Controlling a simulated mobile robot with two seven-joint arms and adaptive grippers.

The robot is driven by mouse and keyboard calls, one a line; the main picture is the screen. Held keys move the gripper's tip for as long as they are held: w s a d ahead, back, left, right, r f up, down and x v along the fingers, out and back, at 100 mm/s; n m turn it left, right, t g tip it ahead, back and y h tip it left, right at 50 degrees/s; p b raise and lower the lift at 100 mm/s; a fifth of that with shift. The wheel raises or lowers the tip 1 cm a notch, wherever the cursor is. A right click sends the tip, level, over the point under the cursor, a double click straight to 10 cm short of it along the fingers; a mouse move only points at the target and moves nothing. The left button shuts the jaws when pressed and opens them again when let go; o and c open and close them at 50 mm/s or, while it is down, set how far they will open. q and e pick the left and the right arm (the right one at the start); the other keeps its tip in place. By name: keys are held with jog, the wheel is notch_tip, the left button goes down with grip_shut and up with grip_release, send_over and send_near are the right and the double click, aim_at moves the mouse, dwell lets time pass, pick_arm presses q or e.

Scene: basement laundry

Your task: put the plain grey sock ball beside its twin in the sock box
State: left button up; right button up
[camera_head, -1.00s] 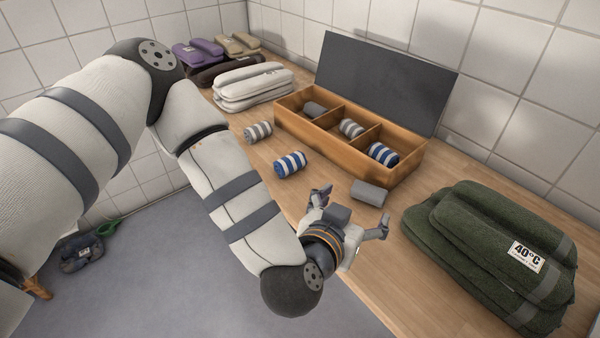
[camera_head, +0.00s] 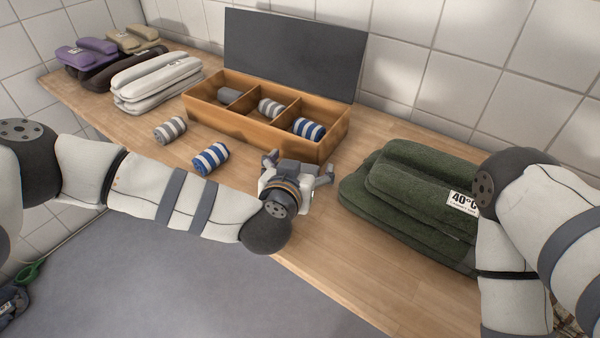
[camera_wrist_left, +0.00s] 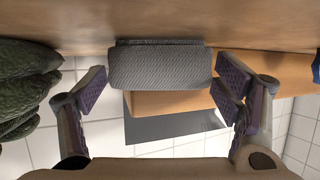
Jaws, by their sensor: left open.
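The plain grey sock ball (camera_wrist_left: 160,66) lies on the wooden counter, between and just beyond the spread fingers of my left gripper (camera_wrist_left: 160,90) in the left wrist view. My left gripper (camera_head: 299,165) is open and empty in front of the box in the head view; I cannot make out the loose grey ball behind it there. The sock box (camera_head: 230,124) has three compartments and a raised dark lid. The grey twin (camera_head: 230,96) lies in its left compartment. A grey-white striped ball (camera_head: 270,107) is in the middle one, a blue-white ball (camera_head: 308,128) in the right one. My right gripper is out of view.
A loose grey-white striped ball (camera_head: 170,130) and a loose blue-white ball (camera_head: 210,158) lie left of my gripper. Folded green towels (camera_head: 410,205) stand to the right. White towels (camera_head: 155,82) are at the back left. My right arm shows at the right edge.

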aim_at(306, 143)
pick_arm(q)
jog(key=shift+r, duration=0.1)
jog(key=c, duration=1.4)
jog(key=shift+o, duration=0.2)
jog(key=shift+r, duration=0.1)
jog(key=r, duration=0.3)
jog(key=r+p, duration=0.1)
jog(key=shift+s+r, duration=0.25)
jog(key=s+r+p, duration=0.4)
jog(key=s+r, duration=0.5)
jog(key=s, duration=0.5)
jog(key=w+a+r+n+y, duration=0.1)
jog(key=a+r, duration=0.3)
jog(key=a, duration=0.5)
jog(key=w+a+r+n+y, duration=0.1)
jog(key=w+a+r+y, duration=0.1)
jog(key=a, duration=0.7)
notch_tip(306, 143, up, 2)
jog(key=shift+w+r+n, duration=0.25)
jog(key=shift+w+n, duration=0.05)
jog(key=shift+w, duration=0.45)
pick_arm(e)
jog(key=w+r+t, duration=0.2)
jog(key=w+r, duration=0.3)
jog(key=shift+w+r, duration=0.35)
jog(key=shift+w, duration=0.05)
pick_arm(q)
jog(key=shift+t, duration=0.3)
